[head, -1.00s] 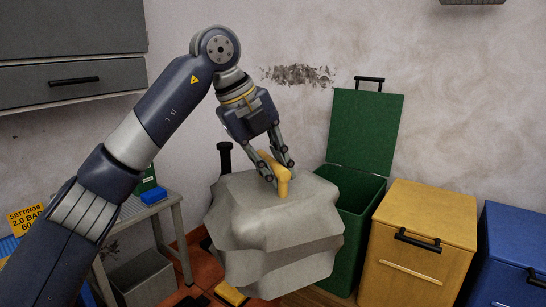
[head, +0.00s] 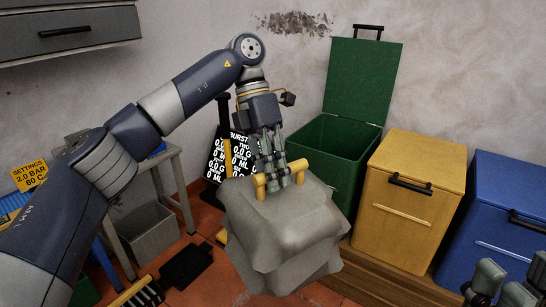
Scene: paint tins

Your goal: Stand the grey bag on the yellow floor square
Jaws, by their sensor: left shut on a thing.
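The grey bag (head: 285,232) is a bulky, lumpy sack with a yellow handle (head: 261,185) on top. My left gripper (head: 281,178) is shut on this handle from above, and the bag hangs under it, slightly tilted. The bag hides the floor behind it, so I cannot tell its height. My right gripper (head: 500,288) is partly in view at the bottom right corner, cut off by the edge.
An open green bin (head: 345,150), a yellow bin (head: 412,195) and a blue bin (head: 500,215) stand along the wall on a wooden base. A grey box (head: 148,232) and a bench are at left. A black sign (head: 218,155) stands behind the bag. Dark mats lie on the red tiles.

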